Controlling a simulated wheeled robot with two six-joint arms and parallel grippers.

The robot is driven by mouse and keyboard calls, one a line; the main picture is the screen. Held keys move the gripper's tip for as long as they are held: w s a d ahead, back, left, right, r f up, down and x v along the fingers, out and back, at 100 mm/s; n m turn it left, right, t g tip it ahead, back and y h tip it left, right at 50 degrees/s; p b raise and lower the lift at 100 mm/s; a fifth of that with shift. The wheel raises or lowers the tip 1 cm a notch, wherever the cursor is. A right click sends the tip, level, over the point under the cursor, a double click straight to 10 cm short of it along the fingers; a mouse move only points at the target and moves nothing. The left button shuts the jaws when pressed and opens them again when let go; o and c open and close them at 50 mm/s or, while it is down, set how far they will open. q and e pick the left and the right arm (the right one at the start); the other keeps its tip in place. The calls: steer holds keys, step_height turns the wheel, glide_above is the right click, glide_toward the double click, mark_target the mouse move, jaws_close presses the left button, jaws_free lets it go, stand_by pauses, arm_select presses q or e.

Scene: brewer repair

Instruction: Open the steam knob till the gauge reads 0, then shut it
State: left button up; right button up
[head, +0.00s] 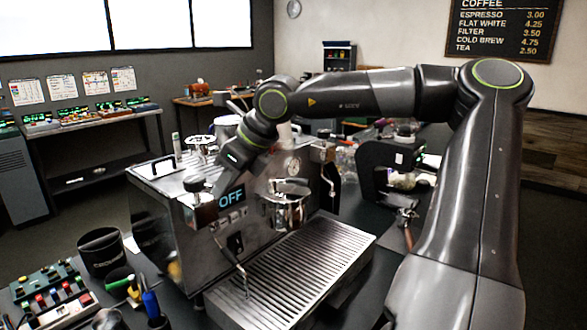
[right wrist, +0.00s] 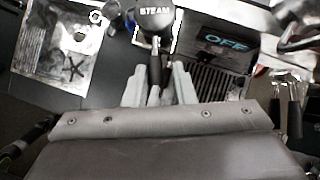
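The steam knob (head: 195,184) is a dark round knob on the near left corner of the espresso machine (head: 150,215). In the right wrist view the knob (right wrist: 153,20) shows its STEAM label, with a dark stem below it. My right gripper (right wrist: 158,82) is open, its pale fingers on either side of the stem with gaps visible. In the head view my wrist hangs over the machine beside the knob, and the fingertips are hard to make out. The gauge (head: 292,167) is a pale round dial on the machine's front; its needle is too small to read. My left gripper is out of view.
The machine's display (head: 231,198) reads OFF. A steel portafilter (head: 287,208) hangs over the slatted drip tray (head: 295,270). A thin wand (head: 240,272) hangs at the near left. A black bin (head: 101,252) and a button panel (head: 52,290) stand left; a grinder (head: 385,165) stands right.

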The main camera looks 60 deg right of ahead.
steer(key=shift+w+d+n+g+y, duration=0.35)
steer(key=shift+d+n+y, duration=0.3)
steer(key=shift+n, duration=0.55)
steer(key=shift+w+d+n+g+y, duration=0.35)
steer(key=shift+d+n+y, duration=0.3)
steer(key=shift+n, duration=0.55)
steer(key=shift+d, duration=0.1)
steer(key=shift+w+d+n+g+y, duration=0.35)
steer(key=shift+w+n+g, duration=0.15)
steer(key=shift+n, duration=0.5)
steer(key=shift+w+d+n+g+y, duration=0.35)
steer(key=shift+w+n+g, duration=0.15)
steer(key=shift+n, duration=0.5)
steer(key=shift+w+d+n+g+y, duration=0.35)
steer(key=shift+w+n, duration=0.2)
steer(key=shift+n, duration=0.45)
steer(key=shift+o, duration=0.3)
steer(key=o, duration=0.3)
steer(key=shift+s, duration=0.1)
steer(key=shift+o, duration=0.2)
